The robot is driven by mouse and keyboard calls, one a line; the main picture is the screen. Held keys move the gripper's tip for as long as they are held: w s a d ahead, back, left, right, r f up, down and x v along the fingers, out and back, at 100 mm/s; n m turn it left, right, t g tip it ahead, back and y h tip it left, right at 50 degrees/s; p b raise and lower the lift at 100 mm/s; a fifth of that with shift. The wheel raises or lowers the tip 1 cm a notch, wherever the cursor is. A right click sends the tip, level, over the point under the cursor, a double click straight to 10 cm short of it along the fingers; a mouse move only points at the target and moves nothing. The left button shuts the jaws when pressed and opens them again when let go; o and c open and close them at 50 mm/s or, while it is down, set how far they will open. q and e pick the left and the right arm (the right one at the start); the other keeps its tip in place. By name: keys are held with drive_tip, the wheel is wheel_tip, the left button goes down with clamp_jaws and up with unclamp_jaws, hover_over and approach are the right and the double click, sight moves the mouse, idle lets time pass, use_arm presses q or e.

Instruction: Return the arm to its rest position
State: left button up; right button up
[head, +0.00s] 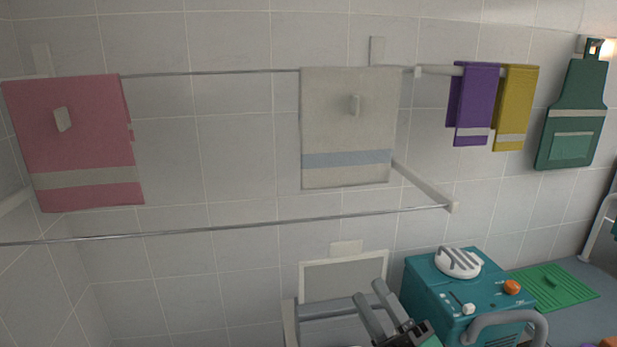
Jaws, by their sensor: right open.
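My right gripper (369,291) is at the bottom of the head view, right of the middle. Its two grey fingers stand apart with nothing between them. It is in front of a light-framed grey panel (340,280) and left of a teal box (425,280). My left gripper is not in view. A pink towel (80,140) with a pale band hangs on the back rail at the left. A cream towel (345,125) with a blue-grey band hangs further right on that rail. My right gripper is apart from both towels.
A thin front rail (230,228) crosses the view above my gripper. Purple (478,100) and mustard (516,105) towels and a green apron (572,125) hang at upper right. The teal box carries a white disc (458,262) and orange knob (512,287). A green mat (570,280) lies beyond it.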

drive_tip(key=s+d+f+m+g+h, duration=0.1)
drive_tip(key=d+f+m+g+h, duration=0.3)
drive_tip(key=f+m+h, duration=0.5)
drive_tip(key=s+d+f+m+g+h, duration=0.15)
drive_tip(key=d+f+m+h, duration=0.25)
drive_tip(key=d+f+m, duration=0.45)
drive_tip(key=s+f+m+g, duration=0.3)
drive_tip(key=s+f+g, duration=0.9)
drive_tip(key=s+f, duration=0.6)
wheel_tip(320, 180, down, 27)
drive_tip(key=s+p, duration=0.2)
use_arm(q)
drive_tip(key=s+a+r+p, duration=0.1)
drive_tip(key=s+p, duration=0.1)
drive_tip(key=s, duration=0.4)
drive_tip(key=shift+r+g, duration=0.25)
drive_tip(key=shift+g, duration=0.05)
use_arm(e)
drive_tip(key=s+d+f+g, duration=0.1)
drive_tip(key=s+f, duration=0.8)
drive_tip(key=s+d+f+g, duration=0.1)
drive_tip(key=s+d+f, duration=0.1)
drive_tip(key=s+f, duration=0.7)
drive_tip(key=shift+s+d, duration=0.25)
drive_tip(key=shift+s, duration=0.3)
